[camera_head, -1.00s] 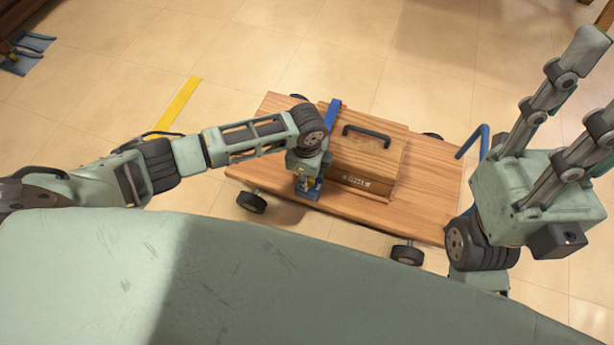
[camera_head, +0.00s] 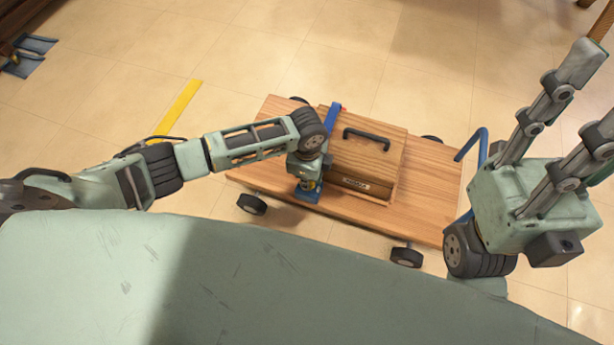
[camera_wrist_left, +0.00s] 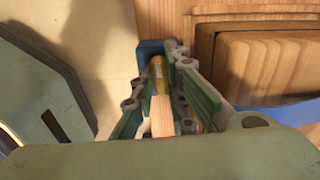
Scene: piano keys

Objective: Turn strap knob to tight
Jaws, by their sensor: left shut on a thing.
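A wooden box (camera_head: 368,150) with a dark handle sits on a wooden cart (camera_head: 425,185). A blue strap (camera_head: 333,117) shows along the box's left side. My left gripper (camera_head: 308,184) points down at the cart deck, left of the box, by a blue base (camera_head: 306,194). In the left wrist view its fingers (camera_wrist_left: 168,85) are closed around a yellow piece (camera_wrist_left: 158,76) and a pale wooden bar (camera_wrist_left: 161,115), apparently the strap knob; the fingers partly hide it. The blue base also shows there (camera_wrist_left: 150,48). My right gripper (camera_head: 588,105) is open and empty, its fingers spread at the right edge.
The cart stands on wheels (camera_head: 252,204) on a tiled floor and has a blue handle (camera_head: 472,146) at its right end. A yellow floor stripe (camera_head: 179,107) lies left of the cart. The floor behind the cart is clear.

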